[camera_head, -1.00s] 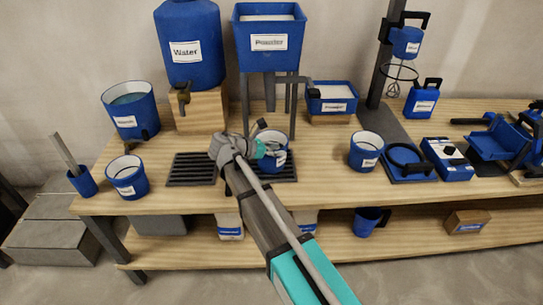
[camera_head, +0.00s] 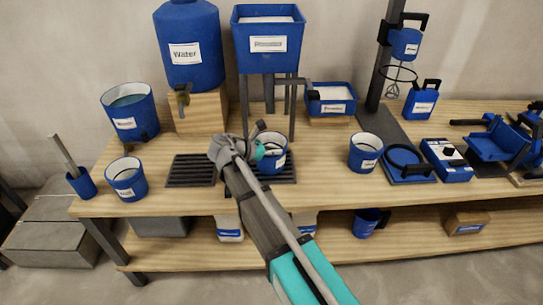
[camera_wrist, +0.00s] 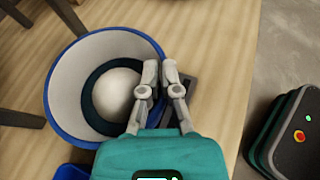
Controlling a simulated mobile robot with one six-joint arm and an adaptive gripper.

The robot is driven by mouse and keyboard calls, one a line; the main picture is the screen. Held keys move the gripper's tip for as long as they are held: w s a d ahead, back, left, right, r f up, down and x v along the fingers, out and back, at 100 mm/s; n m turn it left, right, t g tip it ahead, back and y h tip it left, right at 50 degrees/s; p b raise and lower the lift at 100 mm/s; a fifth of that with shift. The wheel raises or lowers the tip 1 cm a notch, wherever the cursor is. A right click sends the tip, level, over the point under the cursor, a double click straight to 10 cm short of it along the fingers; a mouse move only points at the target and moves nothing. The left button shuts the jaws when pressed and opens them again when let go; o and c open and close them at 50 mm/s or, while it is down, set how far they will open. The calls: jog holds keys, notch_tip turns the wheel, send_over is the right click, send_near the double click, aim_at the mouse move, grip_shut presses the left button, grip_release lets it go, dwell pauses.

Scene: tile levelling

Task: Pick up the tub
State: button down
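The tub (camera_head: 266,168) is a blue round container with a white label and pale inside, at the dark grate below the powder hopper. In the wrist view the tub (camera_wrist: 68,85) shows from above, with a white mound in its bottom. My gripper (camera_head: 262,149) is at the tub's rim; my arm hides part of its left side. In the wrist view my gripper (camera_wrist: 160,68) has one finger inside the wall and one outside. The fingertips are close together with the rim between them, and look shut on it. Whether the tub touches the grate is unclear.
The hopper (camera_head: 268,45) and its legs stand close behind the tub. A water tank (camera_head: 190,50) is at the back left. Another blue tub (camera_head: 365,158) stands to the right, and one (camera_head: 126,182) to the left. The bench front (camera_head: 330,200) is mostly clear.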

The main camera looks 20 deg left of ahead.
jog(key=shift+r, duration=0.15)
notch_tip(320, 180, up, 3)
jog(key=p, duration=0.3)
jog(key=shift+r+p, duration=0.15)
jog(key=shift+p, duration=0.15)
jog(key=s+d+r+p, duration=0.7)
jog(key=s+r+p, duration=0.2)
jog(key=s, duration=0.3)
jog(key=shift+r, duration=0.25)
jog(key=shift+s+d, duration=0.1)
jog(key=shift+d, duration=0.05)
dwell(0.8)
